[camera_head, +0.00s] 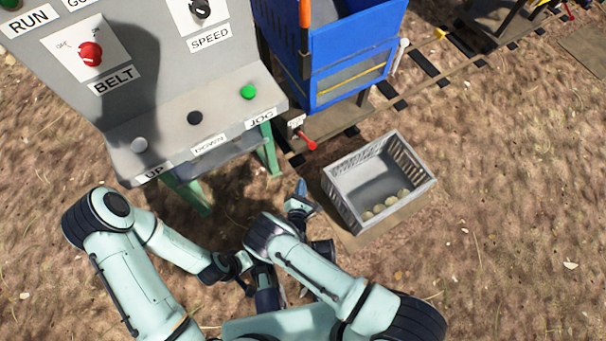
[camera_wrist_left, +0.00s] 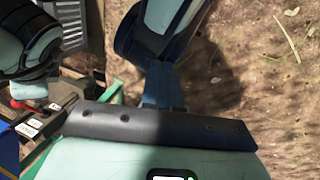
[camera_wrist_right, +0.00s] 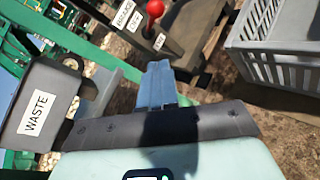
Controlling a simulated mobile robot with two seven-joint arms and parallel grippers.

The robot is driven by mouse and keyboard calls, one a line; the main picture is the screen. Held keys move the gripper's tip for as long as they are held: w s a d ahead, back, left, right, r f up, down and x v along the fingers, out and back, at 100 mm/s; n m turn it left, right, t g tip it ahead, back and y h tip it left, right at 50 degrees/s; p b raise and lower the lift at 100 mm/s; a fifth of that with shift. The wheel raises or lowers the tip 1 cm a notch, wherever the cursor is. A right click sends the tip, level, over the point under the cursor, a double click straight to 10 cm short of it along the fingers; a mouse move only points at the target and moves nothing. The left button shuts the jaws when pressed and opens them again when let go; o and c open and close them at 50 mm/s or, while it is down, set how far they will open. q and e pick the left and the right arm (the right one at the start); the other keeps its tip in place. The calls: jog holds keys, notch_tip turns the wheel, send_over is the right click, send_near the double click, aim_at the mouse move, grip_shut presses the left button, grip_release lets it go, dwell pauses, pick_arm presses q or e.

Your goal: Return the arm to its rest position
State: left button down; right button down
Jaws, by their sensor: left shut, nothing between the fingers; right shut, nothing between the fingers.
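My right gripper (camera_head: 301,190) shows as a blue tip between the control panel and the grey crate. It also shows in the right wrist view (camera_wrist_right: 159,82), with its blue fingers together and nothing between them. My left gripper (camera_wrist_left: 164,85) shows in the left wrist view, fingers shut and empty, beside one of my own teal arm links. In the head view both my arms are folded close together at the bottom middle, and the left fingers are hard to make out there.
A grey crate (camera_head: 348,208) with several onions stands right of my right gripper. A control panel (camera_head: 190,135) with buttons stands at the upper left. A blue bin (camera_head: 345,60) and a red-knobbed lever (camera_head: 307,142) are ahead. Open dirt lies to the right.

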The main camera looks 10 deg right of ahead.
jog(key=shift+s+a, duration=0.15)
jog(key=shift+s, duration=0.3)
